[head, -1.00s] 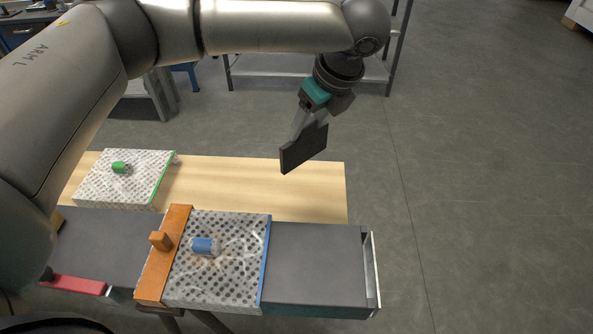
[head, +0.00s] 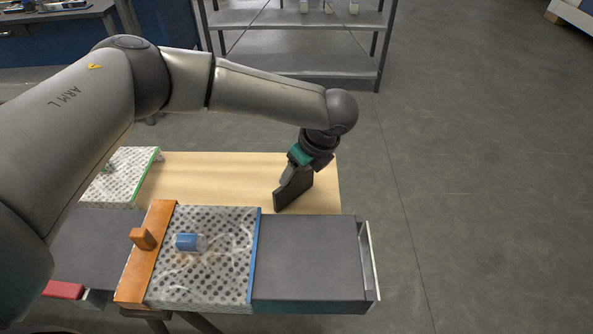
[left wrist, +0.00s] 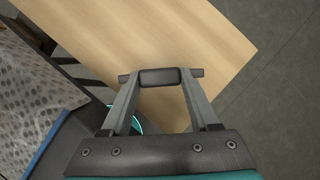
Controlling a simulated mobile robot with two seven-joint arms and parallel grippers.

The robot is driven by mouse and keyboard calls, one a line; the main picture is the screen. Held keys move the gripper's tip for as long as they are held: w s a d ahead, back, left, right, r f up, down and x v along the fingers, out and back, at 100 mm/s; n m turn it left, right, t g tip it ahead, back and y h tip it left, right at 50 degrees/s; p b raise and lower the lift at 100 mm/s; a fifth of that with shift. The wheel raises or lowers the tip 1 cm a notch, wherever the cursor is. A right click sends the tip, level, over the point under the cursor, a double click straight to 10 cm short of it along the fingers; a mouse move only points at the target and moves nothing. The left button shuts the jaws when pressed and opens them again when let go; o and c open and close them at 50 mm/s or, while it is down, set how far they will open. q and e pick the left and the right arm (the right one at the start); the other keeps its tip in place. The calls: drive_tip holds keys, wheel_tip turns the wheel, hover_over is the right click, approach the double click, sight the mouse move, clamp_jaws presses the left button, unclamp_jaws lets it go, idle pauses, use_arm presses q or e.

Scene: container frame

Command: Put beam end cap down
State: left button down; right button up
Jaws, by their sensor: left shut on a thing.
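The beam end cap (head: 294,189) is a dark, flat plate. My left gripper (head: 291,175) is shut on it and holds it upright and tilted over the right part of the wooden table (head: 210,173). Its lower edge is close to the tabletop; I cannot tell whether it touches. In the left wrist view the cap (left wrist: 160,77) shows as a dark bar between the two fingertips, over the wood near the table's edge. My right gripper is not in view.
A grey beam (head: 310,262) lies in front of the table, with perforated wrap, a blue edge and an orange clamp (head: 148,250). A second wrapped piece (head: 127,178) lies at the table's left. A metal shelf (head: 300,72) stands behind. The wood between is clear.

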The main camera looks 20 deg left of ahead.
use_arm(q)
drive_tip(key=shift+c, duration=0.7)
unclamp_jaws()
drive_tip(key=p+v, duration=0.3)
drive_tip(key=v, duration=0.9)
drive_tip(key=shift+r, duration=0.1)
